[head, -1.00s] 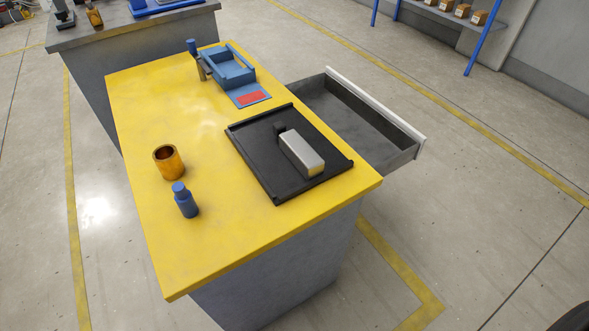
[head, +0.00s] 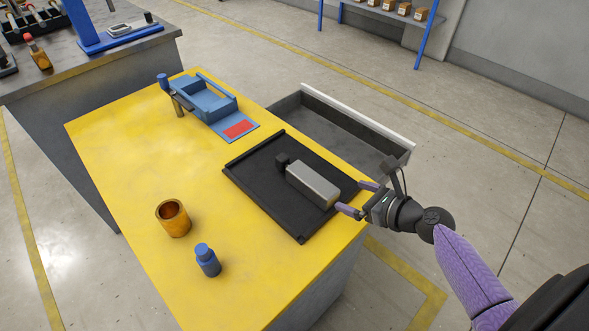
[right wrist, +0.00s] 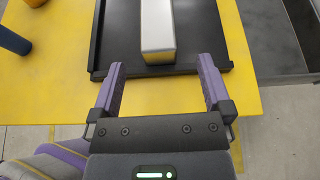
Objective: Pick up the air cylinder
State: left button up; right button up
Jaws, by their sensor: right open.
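The air cylinder, a silver-grey block (head: 313,186) with a small black fitting at its far end, lies on the black tray (head: 240,177). In the right wrist view its near end (right wrist: 157,30) points toward me. My right gripper (head: 358,197) is open and empty at the tray's near right edge, just off the cylinder's near end. In the right wrist view the purple fingertips (right wrist: 160,66) stand wide on either side of the line of the cylinder, not touching it. My left gripper is not in view.
The yellow table (head: 130,160) also holds an orange cup (head: 173,230), a blue bottle (head: 207,264) and a blue fixture (head: 208,98) with a red patch. An open grey drawer (head: 335,130) juts out behind the tray. The table's left part is clear.

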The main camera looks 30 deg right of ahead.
aim_at(319, 184)
jog(key=shift+w+a+b, duration=0.25)
jog(key=shift+w+b, duration=0.05)
jog(key=shift+w, duration=0.55)
jog(key=b+x, duration=0.2)
jog(key=x, duration=0.2)
jog(key=shift+s+f, duration=0.1)
jog(key=b+x, duration=0.2)
jog(key=x, duration=0.2)
jog(key=shift+a+f, duration=0.15)
jog(key=shift+a, duration=0.05)
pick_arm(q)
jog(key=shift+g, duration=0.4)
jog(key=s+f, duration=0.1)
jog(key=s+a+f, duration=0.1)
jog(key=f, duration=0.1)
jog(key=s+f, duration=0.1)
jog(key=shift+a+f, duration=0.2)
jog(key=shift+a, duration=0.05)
pick_arm(e)
jog(key=shift+c, duration=0.4)
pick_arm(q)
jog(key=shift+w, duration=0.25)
pick_arm(e)
grip_shut()
